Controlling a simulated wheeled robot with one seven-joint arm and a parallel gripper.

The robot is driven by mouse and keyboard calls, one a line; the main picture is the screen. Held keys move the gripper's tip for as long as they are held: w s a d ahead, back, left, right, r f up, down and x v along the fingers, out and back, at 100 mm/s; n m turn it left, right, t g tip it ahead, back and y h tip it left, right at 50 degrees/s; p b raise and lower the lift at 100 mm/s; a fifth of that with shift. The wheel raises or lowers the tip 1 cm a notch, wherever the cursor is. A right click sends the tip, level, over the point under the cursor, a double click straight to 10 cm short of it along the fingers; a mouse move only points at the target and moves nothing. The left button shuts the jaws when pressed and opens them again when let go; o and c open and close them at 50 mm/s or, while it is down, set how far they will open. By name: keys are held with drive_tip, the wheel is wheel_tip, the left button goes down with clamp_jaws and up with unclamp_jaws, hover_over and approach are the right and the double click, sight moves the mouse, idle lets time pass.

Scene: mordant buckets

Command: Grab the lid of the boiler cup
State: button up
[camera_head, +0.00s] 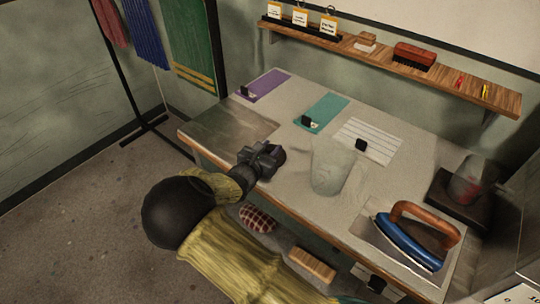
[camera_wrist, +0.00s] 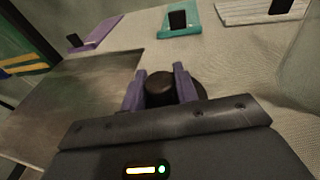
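The boiler cup appears to be the clear cup with something red inside (camera_head: 468,182), standing on a dark square base at the table's right. A dark round lid with a black knob (camera_wrist: 160,88) is at the table's left part, apart from that cup. My gripper (camera_head: 262,158) is low over the table there. In the wrist view my gripper's two purple fingers (camera_wrist: 161,85) stand on either side of the knob, with hardly any gap. Whether they press on it I cannot tell. The lid's rim is mostly hidden behind the fingers.
A large cloudy vessel (camera_head: 331,166) stands right of my gripper. A blue iron (camera_head: 408,240) sits at the table's front right. Purple (camera_head: 264,85), teal (camera_head: 322,112) and striped white (camera_head: 372,138) cards with black clips lie behind. A wall shelf (camera_head: 390,68) runs above.

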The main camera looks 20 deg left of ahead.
sight(270, 147)
drive_tip(key=shift+c, duration=1.3)
wheel_tip(270, 147, up, 10)
